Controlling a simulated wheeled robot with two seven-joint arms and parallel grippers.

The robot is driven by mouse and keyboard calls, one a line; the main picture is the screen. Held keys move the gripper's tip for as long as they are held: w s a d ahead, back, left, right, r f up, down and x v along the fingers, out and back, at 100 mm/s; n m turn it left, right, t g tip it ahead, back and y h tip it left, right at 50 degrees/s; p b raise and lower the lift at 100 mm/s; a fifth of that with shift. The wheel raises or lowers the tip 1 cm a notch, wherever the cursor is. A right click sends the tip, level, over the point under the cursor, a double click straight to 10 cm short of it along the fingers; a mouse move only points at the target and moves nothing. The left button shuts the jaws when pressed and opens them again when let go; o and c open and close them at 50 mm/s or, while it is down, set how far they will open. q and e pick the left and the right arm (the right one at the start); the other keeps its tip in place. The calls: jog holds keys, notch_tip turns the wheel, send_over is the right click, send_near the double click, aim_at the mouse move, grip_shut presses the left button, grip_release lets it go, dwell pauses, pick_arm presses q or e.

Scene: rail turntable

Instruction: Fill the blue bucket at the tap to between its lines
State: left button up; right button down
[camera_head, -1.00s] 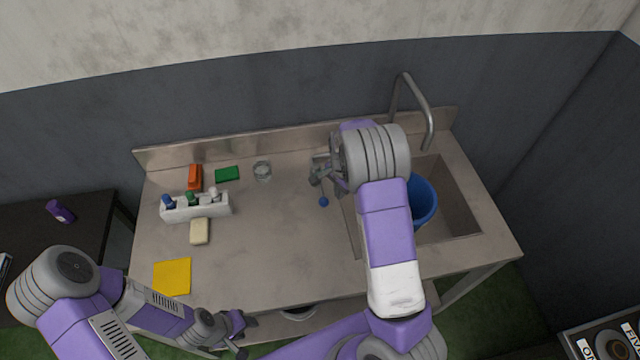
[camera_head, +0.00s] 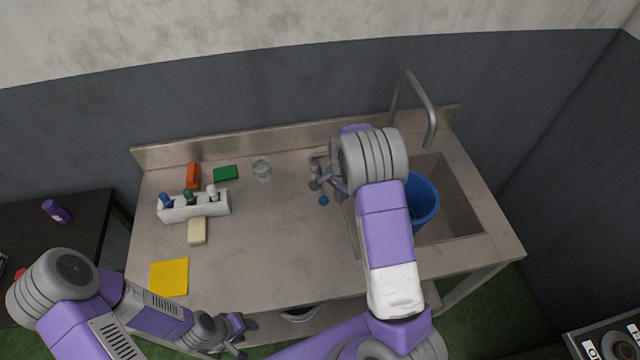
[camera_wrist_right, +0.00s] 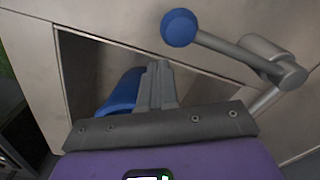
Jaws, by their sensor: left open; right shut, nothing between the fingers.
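The blue bucket (camera_head: 423,200) stands in the sink at the right, partly hidden behind my right arm. Its lines and inside level cannot be made out. A bit of it shows in the right wrist view (camera_wrist_right: 118,92). The tap's curved spout (camera_head: 431,115) rises behind the sink; no stream of water is visible. A lever with a blue ball end (camera_head: 323,201) is left of the sink, also in the right wrist view (camera_wrist_right: 180,28). My right gripper (camera_wrist_right: 158,70) is shut and empty, beside the lever and apart from the ball. My left gripper (camera_head: 243,337) is open at the counter's front edge.
The sink basin (camera_head: 462,205) has free room right of the bucket. On the counter are a white bottle caddy (camera_head: 195,210), orange block (camera_head: 193,175), green sponge (camera_head: 226,173), glass (camera_head: 262,170), soap (camera_head: 197,231) and yellow cloth (camera_head: 169,277). The counter's middle is clear.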

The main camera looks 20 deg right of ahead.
aim_at(327, 198)
jog(key=shift+a, duration=0.2)
jog(key=shift+w+a, duration=0.15)
jog(key=shift+a, duration=0.15)
jog(key=shift+w+a+p, duration=0.15)
jog(key=shift+a+p, duration=0.05)
jog(key=shift+a, duration=0.55)
jog(key=shift+w+a+p, duration=0.15)
jog(key=shift+a+p, duration=0.05)
jog(key=shift+a, duration=0.5)
jog(key=shift+d, duration=0.15)
notch_tip(327, 198, up, 6)
jog(key=p, duration=0.4)
jog(key=w+a+p, duration=0.2)
jog(key=a, duration=0.7)
notch_tip(327, 198, down, 6)
jog(key=b, duration=0.4)
jog(key=shift+d, duration=0.3)
